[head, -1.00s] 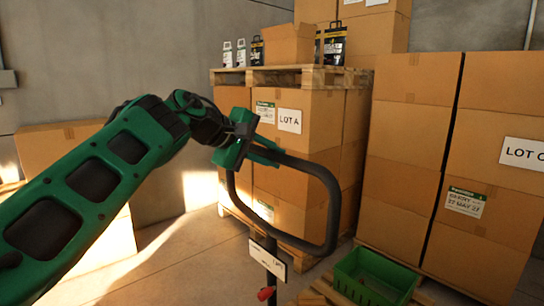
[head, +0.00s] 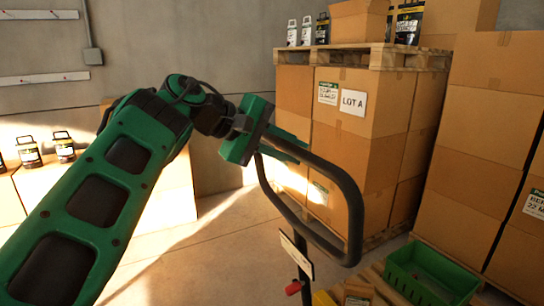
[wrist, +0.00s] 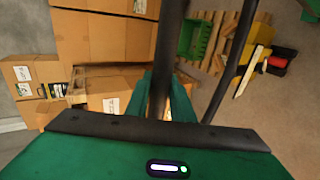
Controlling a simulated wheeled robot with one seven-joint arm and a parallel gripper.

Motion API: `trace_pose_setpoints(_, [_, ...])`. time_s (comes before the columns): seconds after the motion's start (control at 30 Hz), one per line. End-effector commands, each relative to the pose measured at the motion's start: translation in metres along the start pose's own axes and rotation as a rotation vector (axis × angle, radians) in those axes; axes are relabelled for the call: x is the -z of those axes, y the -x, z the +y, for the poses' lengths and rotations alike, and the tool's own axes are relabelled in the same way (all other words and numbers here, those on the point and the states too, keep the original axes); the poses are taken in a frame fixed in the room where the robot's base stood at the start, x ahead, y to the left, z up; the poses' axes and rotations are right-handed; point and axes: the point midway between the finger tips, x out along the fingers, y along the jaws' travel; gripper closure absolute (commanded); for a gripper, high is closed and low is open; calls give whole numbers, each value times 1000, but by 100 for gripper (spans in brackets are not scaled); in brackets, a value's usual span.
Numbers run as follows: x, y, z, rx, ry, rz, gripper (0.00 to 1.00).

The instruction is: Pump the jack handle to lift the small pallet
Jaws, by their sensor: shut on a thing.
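The jack handle (head: 357,215) is a black rounded loop on a post, leaning in the middle of the head view. A small white label plate (head: 296,254) and a red lever (head: 293,287) are on its post. My gripper (head: 270,147) is shut on the upper left part of the loop. In the wrist view the black bar (wrist: 161,75) runs between the green fingers (wrist: 160,100). The small pallet (head: 378,284) shows partly at the lower right of the head view, with a green crate (head: 440,276) on it. Its gap to the floor cannot be seen.
A tall stack of LOT A boxes (head: 340,125) with a pallet (head: 365,58) on top stands behind the handle. More boxes (head: 470,140) rise at the right. Boxes with small containers (head: 28,152) stand at the left. Bare floor (head: 215,255) lies left of the handle.

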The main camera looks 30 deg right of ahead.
Motion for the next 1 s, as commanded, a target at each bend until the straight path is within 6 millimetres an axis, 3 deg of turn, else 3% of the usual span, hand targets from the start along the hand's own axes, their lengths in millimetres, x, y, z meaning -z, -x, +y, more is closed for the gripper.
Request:
trace_pose_setpoints(0.13, [0, 28, -22, 2, 9, -1, 100])
trace_pose_setpoints(0.47, [0, 51, -40, 0, 7, 1, 100])
trace_pose_setpoints(1.0, [0, 150, -146, 2, 10, -4, 100])
